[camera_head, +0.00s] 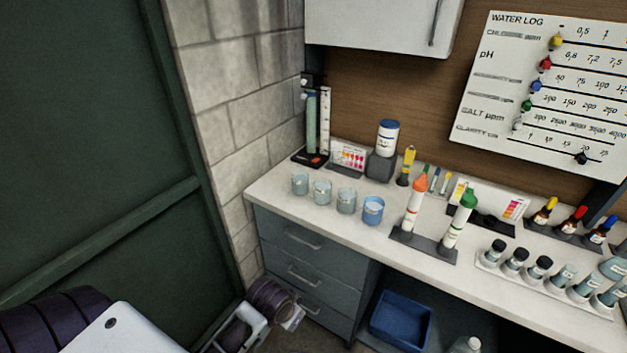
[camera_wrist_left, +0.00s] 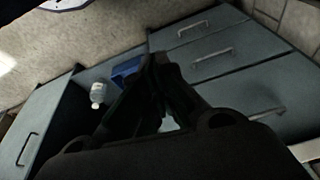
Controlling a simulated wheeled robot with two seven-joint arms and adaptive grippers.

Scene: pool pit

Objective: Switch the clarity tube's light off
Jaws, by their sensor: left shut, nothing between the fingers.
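The clarity tube (camera_head: 311,122) stands upright at the far left end of the white counter, by the block wall. It is a pale grey-green column with a white scale strip beside it. Its black base (camera_head: 300,157) has a small red part (camera_head: 316,159), perhaps its switch; I cannot tell whether the light is on. My left gripper (camera_wrist_left: 160,65) shows dark in the left wrist view, its fingers shut and empty, with drawers and the floor beyond. In the head view my left arm is low at the left, below the counter and well away from the tube. My right gripper is out of view.
Several small beakers (camera_head: 322,192) line the counter's left front edge. A colour card (camera_head: 347,157) and a blue-lidded jar (camera_head: 388,138) stand right of the tube. A white cabinet (camera_head: 381,22) hangs above. Drawers (camera_head: 303,262) and a blue bin (camera_head: 401,320) are below.

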